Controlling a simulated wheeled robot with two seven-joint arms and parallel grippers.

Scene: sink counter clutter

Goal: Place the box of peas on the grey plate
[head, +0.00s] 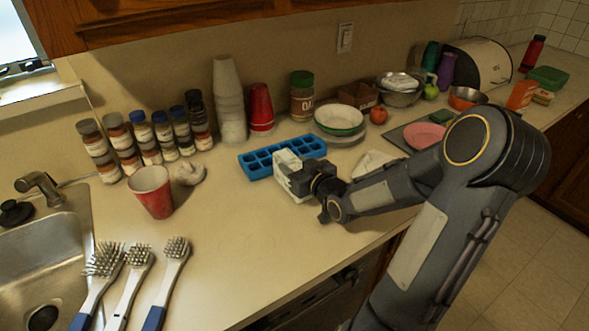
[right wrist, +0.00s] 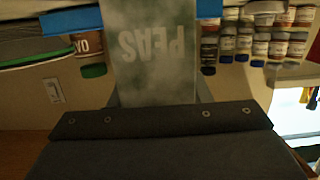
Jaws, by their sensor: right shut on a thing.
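The box of peas (head: 287,172), pale with white and green, is held at the front edge of the blue ice tray. In the right wrist view the box of peas (right wrist: 152,50) shows upside-down lettering and fills the space between the fingers. My right gripper (head: 312,180) is shut on it; whether the box touches the counter I cannot tell. A grey plate (head: 352,139) lies behind and to the right of the box, partly hidden under a white bowl with a green rim (head: 338,119). My left gripper is not in view.
The blue ice tray (head: 256,166) lies right behind the box. A white cloth (head: 372,163) and a pink plate (head: 424,135) are to the right. A red cup (head: 152,193), several brushes and the sink (head: 40,260) are left. The front middle counter is clear.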

